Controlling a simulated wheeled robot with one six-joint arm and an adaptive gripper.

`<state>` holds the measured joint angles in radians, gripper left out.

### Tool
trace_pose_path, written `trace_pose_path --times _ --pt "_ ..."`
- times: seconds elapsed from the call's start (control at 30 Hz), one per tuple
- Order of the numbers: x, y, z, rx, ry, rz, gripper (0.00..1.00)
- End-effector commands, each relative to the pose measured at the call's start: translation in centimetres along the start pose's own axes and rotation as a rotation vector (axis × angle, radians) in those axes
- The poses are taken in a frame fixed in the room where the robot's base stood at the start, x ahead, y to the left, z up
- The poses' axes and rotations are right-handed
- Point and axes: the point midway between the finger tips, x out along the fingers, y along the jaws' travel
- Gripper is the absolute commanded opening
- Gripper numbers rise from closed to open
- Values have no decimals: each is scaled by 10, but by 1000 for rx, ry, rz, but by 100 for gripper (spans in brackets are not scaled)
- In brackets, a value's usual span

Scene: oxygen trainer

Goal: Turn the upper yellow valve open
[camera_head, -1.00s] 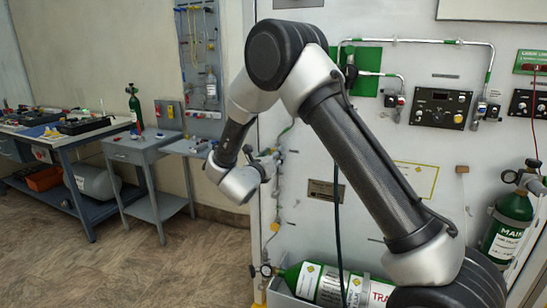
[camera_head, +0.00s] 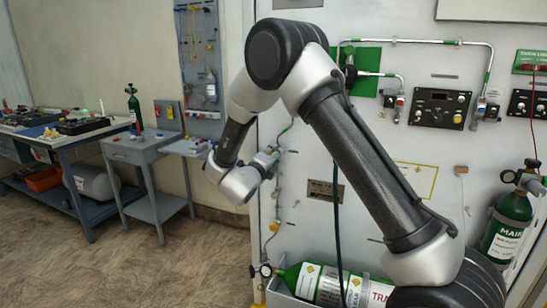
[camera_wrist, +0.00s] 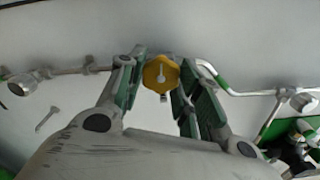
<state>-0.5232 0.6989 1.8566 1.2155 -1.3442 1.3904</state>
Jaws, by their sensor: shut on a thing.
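The upper yellow valve (camera_wrist: 161,72) is a small knob with a pale mark on its face. In the wrist view it sits between the two green-padded fingers of my gripper (camera_wrist: 163,78), which is shut on it. The pipe fittings around it are partly covered by the fingers. In the head view my gripper (camera_head: 268,158) reaches the left edge of the white panel, and the upper valve is hidden there. A lower yellow valve (camera_head: 274,227) shows below on the same pipe.
The white trainer panel (camera_head: 395,215) stands close in front. A green cylinder (camera_head: 310,283) lies low in a holder, and another cylinder (camera_head: 507,228) stands at the right. A grey side table (camera_head: 140,147) and a blue workbench (camera_head: 75,150) are at the left. Open floor lies between.

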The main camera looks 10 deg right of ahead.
Motion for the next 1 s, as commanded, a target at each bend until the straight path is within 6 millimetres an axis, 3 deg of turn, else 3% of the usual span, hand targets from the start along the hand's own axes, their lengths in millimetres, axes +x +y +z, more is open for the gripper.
trace_pose_path --times 1.0 --pt "-1 -1 1 -963 -3 3 10"
